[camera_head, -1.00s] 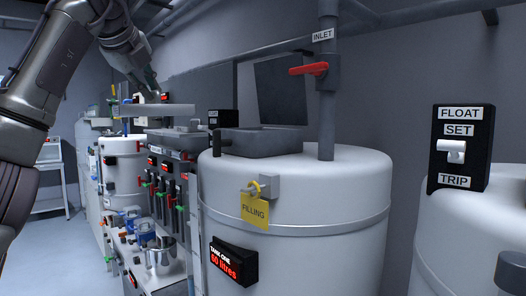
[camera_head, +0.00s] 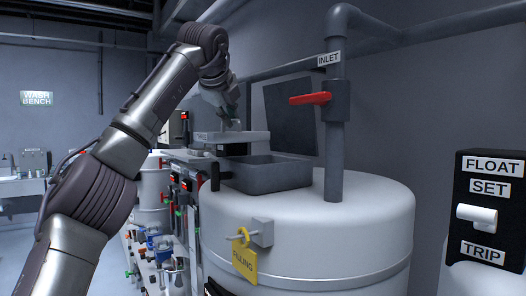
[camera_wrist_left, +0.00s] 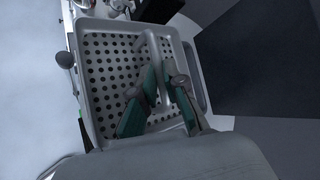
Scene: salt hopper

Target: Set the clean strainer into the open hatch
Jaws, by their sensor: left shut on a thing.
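The strainer (camera_head: 204,138) is a shallow grey tray. In the left wrist view the strainer (camera_wrist_left: 101,82) shows a floor full of round holes and a bar handle across it. My left gripper (camera_head: 232,124) is shut on this handle from above; its green-padded fingers (camera_wrist_left: 161,92) show in the wrist view. The open hatch (camera_head: 268,178) is a grey rectangular collar on top of the white tank, with its dark lid (camera_head: 294,115) raised behind. The strainer looks level, above and toward the hatch's left side; its exact gap is unclear. My right gripper is out of view.
The white tank (camera_head: 310,225) carries a yellow FILLING tag (camera_head: 243,258) on its front. A grey inlet pipe (camera_head: 335,160) with a red valve handle (camera_head: 310,99) rises right of the hatch. A FLOAT SET TRIP switch box (camera_head: 485,215) stands at the right.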

